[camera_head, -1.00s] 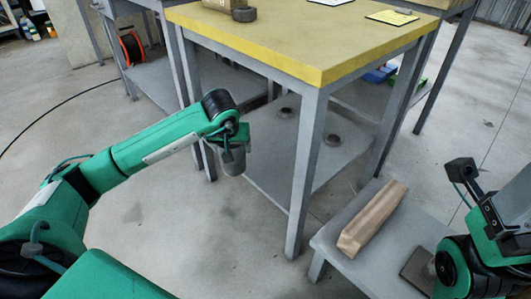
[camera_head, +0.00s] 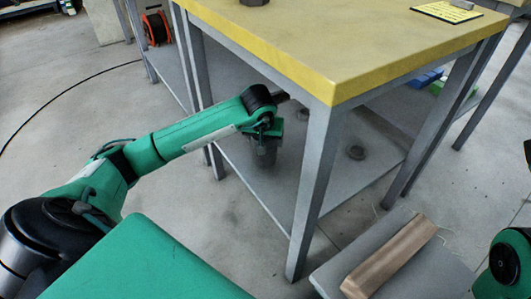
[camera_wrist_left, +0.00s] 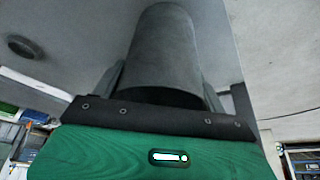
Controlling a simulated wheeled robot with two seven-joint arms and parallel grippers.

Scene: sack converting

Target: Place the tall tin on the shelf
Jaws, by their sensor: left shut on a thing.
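My left gripper (camera_head: 268,135) is shut on the tall tin (camera_head: 266,157), a dark grey cylinder. It holds the tin under the yellow-topped table, over the near left part of the grey lower shelf (camera_head: 348,186). In the left wrist view the tin (camera_wrist_left: 165,50) stands between the two fingers and the shelf (camera_wrist_left: 75,25) lies beside it. I cannot tell whether the tin's bottom touches the shelf. Of my right arm only a green part shows at the right edge; its gripper is out of view.
The table top (camera_head: 330,45) is just above my left arm, and a front leg (camera_head: 312,190) stands right of the tin. A round dark piece (camera_head: 355,152) sits on the shelf.

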